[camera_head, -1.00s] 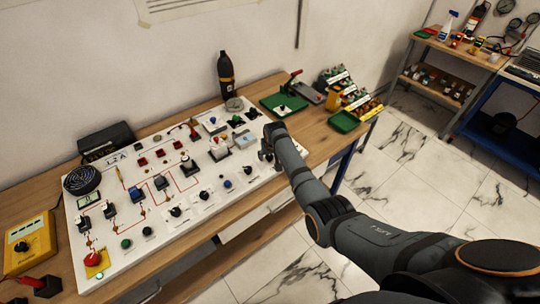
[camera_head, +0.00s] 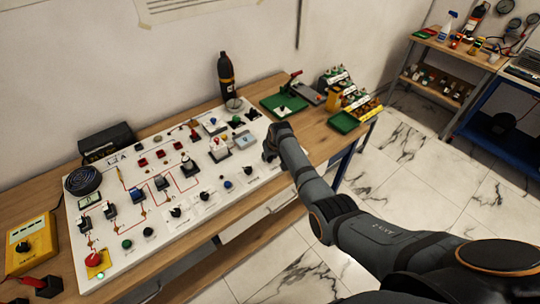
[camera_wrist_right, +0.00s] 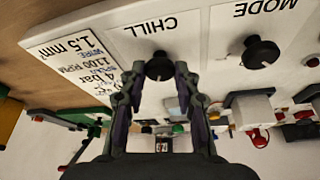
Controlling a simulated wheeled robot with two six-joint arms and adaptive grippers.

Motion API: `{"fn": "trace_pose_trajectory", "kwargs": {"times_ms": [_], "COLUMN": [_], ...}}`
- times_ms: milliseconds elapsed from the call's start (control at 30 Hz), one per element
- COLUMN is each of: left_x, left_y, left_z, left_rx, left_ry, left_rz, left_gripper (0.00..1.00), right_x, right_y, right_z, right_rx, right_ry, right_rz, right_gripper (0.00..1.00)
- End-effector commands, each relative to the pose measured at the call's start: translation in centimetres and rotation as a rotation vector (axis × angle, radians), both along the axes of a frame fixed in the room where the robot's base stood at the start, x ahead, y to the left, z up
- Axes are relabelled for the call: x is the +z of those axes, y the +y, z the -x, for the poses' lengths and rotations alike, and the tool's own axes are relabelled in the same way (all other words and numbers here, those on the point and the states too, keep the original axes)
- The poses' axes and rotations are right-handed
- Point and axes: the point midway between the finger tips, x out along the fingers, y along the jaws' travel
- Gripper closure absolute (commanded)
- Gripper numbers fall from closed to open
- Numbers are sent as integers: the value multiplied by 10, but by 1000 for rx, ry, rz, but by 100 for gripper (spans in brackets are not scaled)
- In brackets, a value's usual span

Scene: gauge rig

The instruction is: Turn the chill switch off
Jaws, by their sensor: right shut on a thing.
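The chill switch (camera_wrist_right: 159,66) is a black round knob on the white panel, under the upside-down word CHILL in the right wrist view. My right gripper (camera_wrist_right: 159,76) has one finger on each side of the knob and is shut on it. In the head view my right gripper (camera_head: 270,152) is at the right end of the panel (camera_head: 120,268), and its own wrist hides the chill switch there. The knob's exact pointer position is hard to make out. My left gripper is not in view.
The mode knob (camera_wrist_right: 261,51) sits beside the chill switch, with a boxy switch (camera_wrist_right: 250,110) close to my fingers. Other knobs and switches crowd the panel. A green tray (camera_head: 343,122) stands to the right on the table, and a yellow meter (camera_head: 31,244) at the left.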

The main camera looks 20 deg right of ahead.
Motion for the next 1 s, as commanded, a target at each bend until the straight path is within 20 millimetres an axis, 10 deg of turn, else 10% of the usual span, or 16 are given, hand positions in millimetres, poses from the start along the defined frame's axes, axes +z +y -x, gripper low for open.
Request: {"fn": "trace_pose_trajectory", "kwargs": {"times_ms": [1000], "left_x": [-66], "left_y": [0], "left_z": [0], "left_rx": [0], "left_ry": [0], "left_rz": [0], "left_gripper": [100], "right_x": [-6], "right_y": [-7], "right_z": [-4], "right_rx": [896], "right_ry": [0], "right_rz": [1], "right_gripper": [100]}}
